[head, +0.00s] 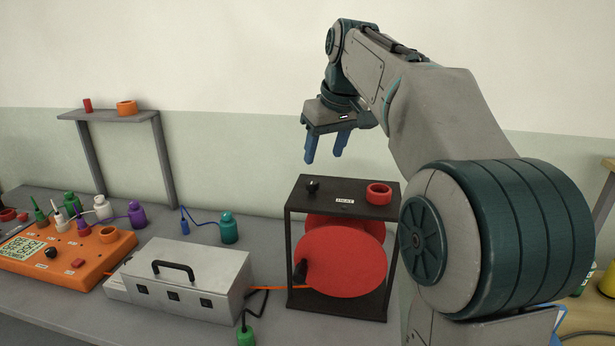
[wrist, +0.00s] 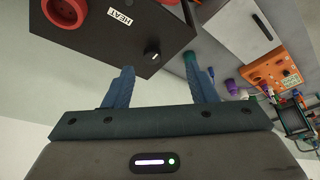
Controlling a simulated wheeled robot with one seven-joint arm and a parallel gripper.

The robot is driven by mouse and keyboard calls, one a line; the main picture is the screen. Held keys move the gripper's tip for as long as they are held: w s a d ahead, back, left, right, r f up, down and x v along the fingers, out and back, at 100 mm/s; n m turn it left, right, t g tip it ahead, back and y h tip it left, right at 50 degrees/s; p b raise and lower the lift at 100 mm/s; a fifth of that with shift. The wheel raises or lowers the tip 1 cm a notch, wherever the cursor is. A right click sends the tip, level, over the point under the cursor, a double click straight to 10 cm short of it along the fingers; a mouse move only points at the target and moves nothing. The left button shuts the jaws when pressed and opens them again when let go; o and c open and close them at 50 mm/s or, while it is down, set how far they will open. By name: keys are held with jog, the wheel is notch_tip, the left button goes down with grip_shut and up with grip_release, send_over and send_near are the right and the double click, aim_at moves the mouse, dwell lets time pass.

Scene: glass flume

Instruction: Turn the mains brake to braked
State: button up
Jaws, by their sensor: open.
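A black-framed stand (head: 343,203) holds a red reel (head: 345,262) with an orange cable. On its top plate sit a black knob (head: 312,185) at the left, a white label and a red ring-shaped socket (head: 379,193). In the wrist view the label reads HEAT, and the knob (wrist: 152,57) has a pale pointer mark. I see no label naming a mains brake; the knob may be it, but I cannot tell its setting. My gripper (head: 325,150) is open and empty, pointing down above the stand and apart from the knob. The knob appears between the fingertips in the wrist view.
Left of the stand are a grey metal case (head: 182,277) with a black handle and an orange panel (head: 65,254) with several coloured plugs. A teal plug (head: 228,228) stands behind the case. A small raised shelf (head: 106,115) is at the back left.

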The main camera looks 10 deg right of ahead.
aim_at(312, 181)
jog(key=shift+n, duration=0.4)
jog(key=w+f, duration=0.2)
jog(key=f, duration=0.1)
jog(key=w+f+b, duration=0.1)
jog(key=w+f, duration=0.4)
jog(key=f, duration=0.2)
jog(key=shift+w+a, duration=0.2)
jog(key=shift+a, duration=0.15)
jog(key=shift+c, duration=0.3)
jog(key=shift+y, duration=0.3)
jog(key=c, duration=0.9)
